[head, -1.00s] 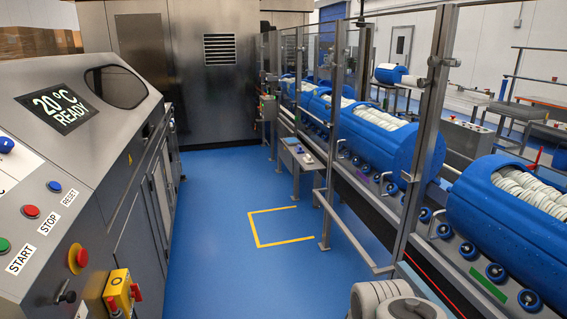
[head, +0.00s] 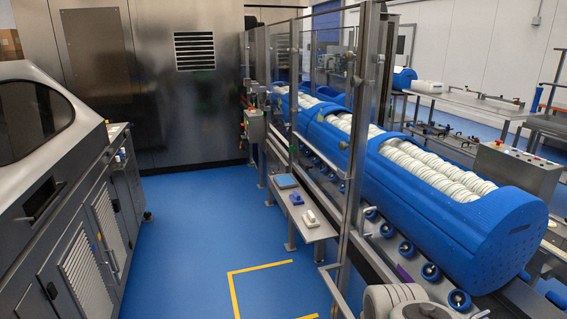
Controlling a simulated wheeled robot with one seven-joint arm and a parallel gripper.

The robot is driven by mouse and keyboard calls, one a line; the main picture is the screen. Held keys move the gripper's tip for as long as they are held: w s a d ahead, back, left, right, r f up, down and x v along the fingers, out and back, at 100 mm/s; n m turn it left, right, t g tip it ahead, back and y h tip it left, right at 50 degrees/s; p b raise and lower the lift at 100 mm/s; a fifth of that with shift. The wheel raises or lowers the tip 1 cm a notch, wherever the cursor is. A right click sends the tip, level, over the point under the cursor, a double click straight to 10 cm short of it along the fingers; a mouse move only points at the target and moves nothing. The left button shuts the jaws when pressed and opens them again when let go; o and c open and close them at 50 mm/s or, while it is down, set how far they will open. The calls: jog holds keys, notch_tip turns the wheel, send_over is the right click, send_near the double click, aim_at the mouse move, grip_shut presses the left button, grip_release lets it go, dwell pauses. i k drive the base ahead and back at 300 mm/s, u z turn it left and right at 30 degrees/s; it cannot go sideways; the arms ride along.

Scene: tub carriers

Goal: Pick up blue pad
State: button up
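A small shelf (head: 318,234) stands out from the near side of the conveyor line, right of centre in the head view. On it lie a flat light-blue square piece (head: 286,181) at the far end, a small dark-blue block (head: 296,198) in the middle and a small white block (head: 310,217) nearer me. The dark-blue block looks the most like the blue pad, but it is too small to be sure. Rounded pale links of my arm show at the bottom right edge. My gripper is not in view.
Blue tub carriers (head: 463,232) filled with stacked white discs line the conveyor behind glass guards and steel posts (head: 362,130). A grey machine (head: 70,190) stands at left, a steel cabinet (head: 196,110) at back. The blue floor (head: 195,225) between is clear, with a yellow corner marking (head: 232,290).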

aim_at(296, 198)
jog(key=u, duration=0.3)
jog(key=i, duration=2.5)
jog(key=u, duration=0.7)
jog(key=i, duration=1.35)
jog(key=u, duration=0.35)
